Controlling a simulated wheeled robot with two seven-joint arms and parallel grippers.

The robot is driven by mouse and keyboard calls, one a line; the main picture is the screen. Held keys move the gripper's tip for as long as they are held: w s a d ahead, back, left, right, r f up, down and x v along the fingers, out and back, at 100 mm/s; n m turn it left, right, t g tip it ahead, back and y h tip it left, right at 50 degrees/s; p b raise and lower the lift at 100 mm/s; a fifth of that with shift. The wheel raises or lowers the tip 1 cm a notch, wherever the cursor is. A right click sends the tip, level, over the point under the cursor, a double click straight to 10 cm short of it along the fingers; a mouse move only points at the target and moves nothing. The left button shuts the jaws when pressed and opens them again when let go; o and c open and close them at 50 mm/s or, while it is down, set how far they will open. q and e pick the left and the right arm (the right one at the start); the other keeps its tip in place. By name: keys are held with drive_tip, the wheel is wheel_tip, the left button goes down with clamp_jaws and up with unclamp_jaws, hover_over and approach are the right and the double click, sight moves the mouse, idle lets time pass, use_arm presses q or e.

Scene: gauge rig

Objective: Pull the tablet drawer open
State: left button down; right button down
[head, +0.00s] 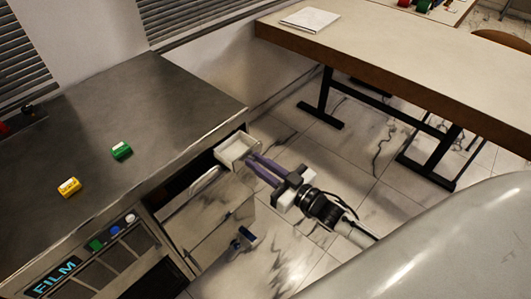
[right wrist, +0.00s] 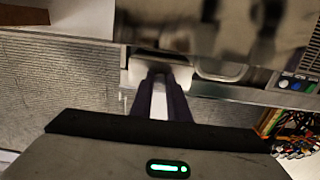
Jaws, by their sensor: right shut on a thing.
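The tablet drawer is a small white open-topped box (head: 234,148) that sticks out from the counter's front edge in the head view; I see no contents in it. It also shows as a pale shape (right wrist: 143,64) at the fingertips in the right wrist view. My right gripper (head: 254,161) has purple fingers that reach the drawer's outer front. In the right wrist view the fingers (right wrist: 163,76) are close together on the drawer's front; the exact grip point is hidden. My left gripper is not in view.
A dark metal counter (head: 120,105) holds a green block (head: 121,150) and a yellow block (head: 69,187). A pale curved handle (head: 200,183) lies left of the drawer. A FILM panel with buttons (head: 113,231) is at lower left. A long table (head: 420,60) stands behind; open floor lies between.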

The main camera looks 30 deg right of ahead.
drive_tip(key=c, duration=1.7)
unclamp_jaws()
drive_tip(key=shift+s, duration=0.1)
drive_tip(key=v, duration=1)
drive_tip(key=shift+d+r, duration=0.1)
drive_tip(key=s+a+f+g+h, duration=0.1)
drive_tip(key=s+a+f+g, duration=0.2)
drive_tip(key=s+f, duration=0.1)
drive_tip(key=s+a+f+m+g+h, duration=0.1)
drive_tip(key=s+a+f+g, duration=0.2)
drive_tip(key=s+a+f, duration=0.1)
drive_tip(key=s+a+f+g+h, duration=0.1)
drive_tip(key=s+a+f+g, duration=0.1)
drive_tip(key=s+a+f, duration=0.2)
drive_tip(key=shift+s+f+m+g, duration=0.35)
drive_tip(key=shift+s+f, duration=0.2)
drive_tip(key=shift+s, duration=0.4)
